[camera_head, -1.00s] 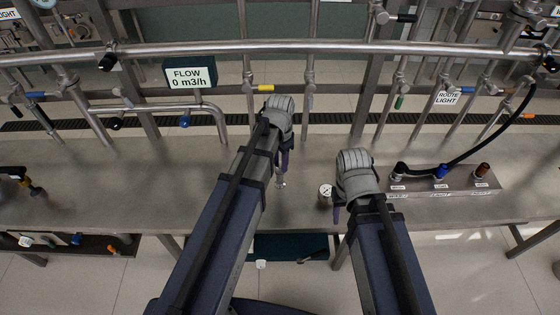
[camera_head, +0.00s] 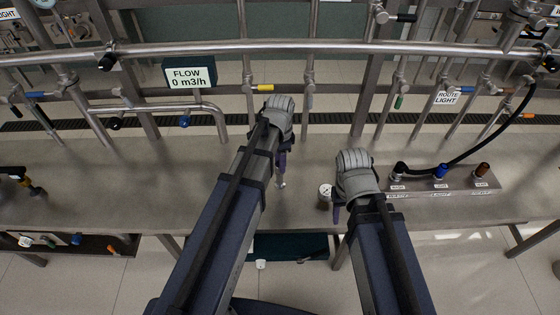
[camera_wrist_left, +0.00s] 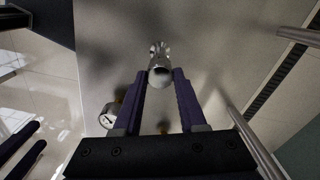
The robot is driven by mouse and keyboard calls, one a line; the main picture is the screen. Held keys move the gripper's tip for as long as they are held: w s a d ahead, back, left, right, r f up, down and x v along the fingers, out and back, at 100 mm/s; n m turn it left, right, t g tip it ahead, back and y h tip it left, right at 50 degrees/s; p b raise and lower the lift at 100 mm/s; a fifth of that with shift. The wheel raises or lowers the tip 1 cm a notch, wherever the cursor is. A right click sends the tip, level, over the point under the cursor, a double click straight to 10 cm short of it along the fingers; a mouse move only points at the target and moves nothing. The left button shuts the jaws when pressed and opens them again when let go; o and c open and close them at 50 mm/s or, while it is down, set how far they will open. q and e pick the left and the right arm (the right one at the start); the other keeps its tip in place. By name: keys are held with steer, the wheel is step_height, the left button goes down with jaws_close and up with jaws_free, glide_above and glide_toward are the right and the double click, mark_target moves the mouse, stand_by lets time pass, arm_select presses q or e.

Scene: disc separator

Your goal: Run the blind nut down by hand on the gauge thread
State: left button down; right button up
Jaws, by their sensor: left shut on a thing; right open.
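My left gripper (camera_head: 282,172) points down over the steel bench (camera_head: 130,185). In the left wrist view its two purple fingers (camera_wrist_left: 160,78) are closed on a shiny round metal piece, which looks like the blind nut (camera_wrist_left: 159,70). In the head view only a small bright bit of metal shows below the fingers. A round dial gauge (camera_head: 325,190) stands on the bench to the right; it also shows in the left wrist view (camera_wrist_left: 108,117). I cannot make out the gauge thread. My right gripper (camera_head: 337,212) is open beside the gauge, partly hidden by its own wrist.
A steel box with three coloured knobs (camera_head: 440,180) and a black hose stands at the right of the bench. Pipes with coloured valve handles and a flow display (camera_head: 189,75) run along the back. A dark tray (camera_head: 290,247) lies below the front edge. The bench's left middle is clear.

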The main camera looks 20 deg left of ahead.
arm_select(q)
steer(key=shift+m, duration=0.8)
steer(key=shift+c, duration=1.9)
jaws_free()
steer(key=shift+r, duration=0.1)
step_height(320, 180, up, 12)
steer(key=p, duration=1.1)
steer(key=shift+p, duration=0.4)
steer(key=shift+f, duration=0.2)
